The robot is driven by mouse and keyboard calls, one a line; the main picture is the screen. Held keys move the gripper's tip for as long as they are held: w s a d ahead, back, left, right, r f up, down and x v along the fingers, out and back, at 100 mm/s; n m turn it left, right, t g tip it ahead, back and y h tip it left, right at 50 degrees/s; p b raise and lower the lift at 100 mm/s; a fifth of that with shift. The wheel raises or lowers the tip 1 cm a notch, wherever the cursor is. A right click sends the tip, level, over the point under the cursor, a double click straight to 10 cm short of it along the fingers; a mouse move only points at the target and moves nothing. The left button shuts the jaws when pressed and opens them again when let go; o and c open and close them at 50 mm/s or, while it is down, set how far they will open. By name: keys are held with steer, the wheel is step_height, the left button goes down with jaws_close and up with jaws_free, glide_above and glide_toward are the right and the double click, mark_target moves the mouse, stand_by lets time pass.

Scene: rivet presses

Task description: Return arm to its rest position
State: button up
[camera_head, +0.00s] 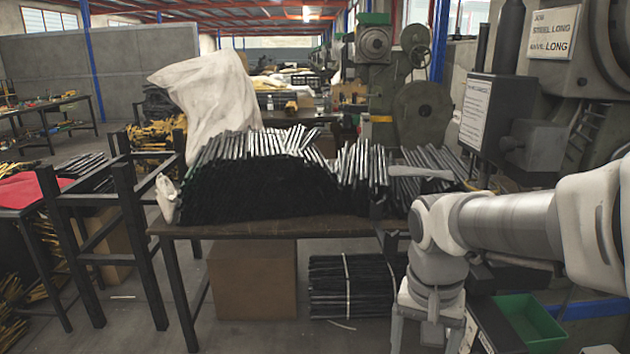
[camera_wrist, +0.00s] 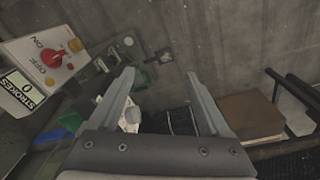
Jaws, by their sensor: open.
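My arm (camera_head: 500,222) reaches in from the right in the head view, in front of the press and beside the table's right end, and its wrist part bends downward. My gripper (camera_wrist: 160,77) shows in the wrist view with its two fingers spread apart. No object is between the fingers. Past them lie the concrete floor, a dark bundle and a brown box (camera_wrist: 250,113). The lower end of the wrist runs low in the head view, and I cannot make out the fingertips clearly there.
The table (camera_head: 290,228) bears piles of dark rods (camera_head: 265,180). A press (camera_head: 590,70) and a green bin (camera_head: 530,322) stand at the right. In the wrist view, a control box (camera_wrist: 50,50) with a red knob is close on the left. Black frames (camera_head: 105,230) stand left.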

steer(key=s+a+r+n+t, duration=0.2)
steer(key=s+r+n+t, duration=0.35)
steer(key=s, duration=0.25)
step_height(320, 180, up, 22)
steer(key=p, duration=2.1)
steer(key=shift+m+y+p, duration=0.3)
steer(key=shift+m, duration=0.05)
steer(key=shift+w+f, duration=0.1)
steer(key=shift+c, duration=0.3)
steer(key=c, duration=0.4)
steer(key=shift+d, duration=0.25)
steer(key=shift+c, duration=0.2)
